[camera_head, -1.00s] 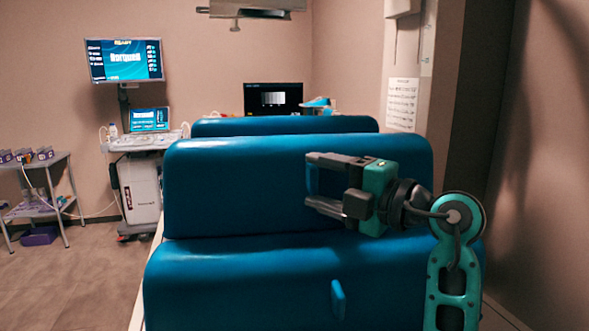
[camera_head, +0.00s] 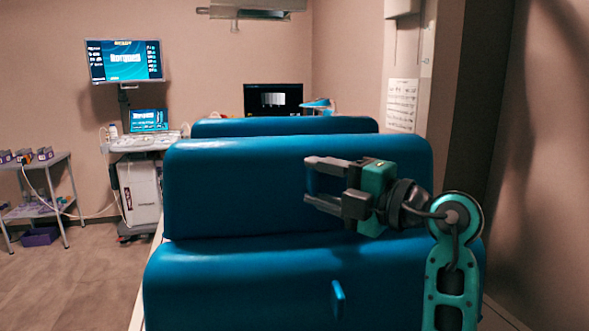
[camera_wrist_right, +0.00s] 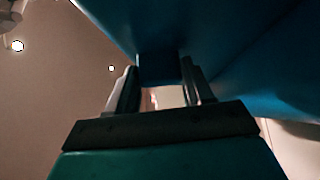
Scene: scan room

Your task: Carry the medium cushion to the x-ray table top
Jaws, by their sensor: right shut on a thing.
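Three blue padded cushions stand one behind another in the head view. The middle one, which I take as the medium cushion (camera_head: 235,190), stands upright between the front cushion (camera_head: 230,290) and the rear cushion (camera_head: 285,125). My right gripper (camera_head: 309,179) is in front of its face, fingers pointing left, and shut on its small blue tab. In the right wrist view the right gripper (camera_wrist_right: 158,72) has the blue tab (camera_wrist_right: 158,68) between its fingertips. My left gripper is not in view. I cannot make out the x-ray table top with certainty.
A pale edge (camera_head: 153,240) runs along the left of the cushions. An ultrasound cart (camera_head: 140,190) and a shelf trolley (camera_head: 40,190) stand at the left. A wall is close on the right (camera_head: 545,200). Open floor (camera_head: 80,275) lies at the front left.

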